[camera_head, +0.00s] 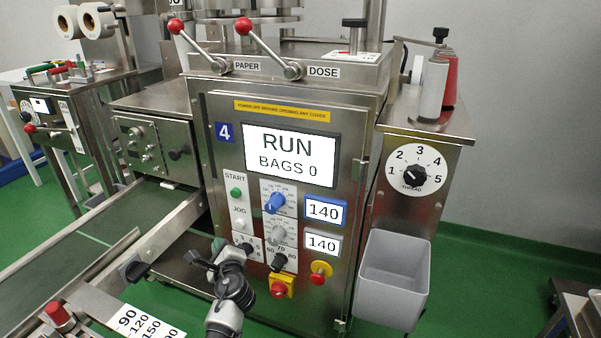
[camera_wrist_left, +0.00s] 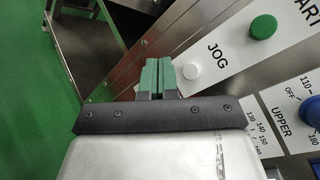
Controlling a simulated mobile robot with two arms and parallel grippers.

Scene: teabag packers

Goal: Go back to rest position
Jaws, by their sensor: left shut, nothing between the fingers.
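My left gripper (camera_head: 218,246) is in front of the teabag machine's front panel (camera_head: 225,160), low and left of the dials. In the left wrist view its green fingertips (camera_wrist_left: 158,72) are together and empty. The white JOG button (camera_wrist_left: 191,70) is just right of the fingertips in that view. The green START button (camera_wrist_left: 263,27) is farther up and right. I cannot tell whether the fingertips touch the panel. My right gripper is not in view.
The screen (camera_head: 289,155) reads RUN, BAGS 0. A conveyor belt (camera_head: 70,265) runs at the left, with a metal rail (camera_head: 170,235) near my arm. A grey bin (camera_head: 393,280) hangs at the right. Green floor (camera_head: 480,270) is open beyond it.

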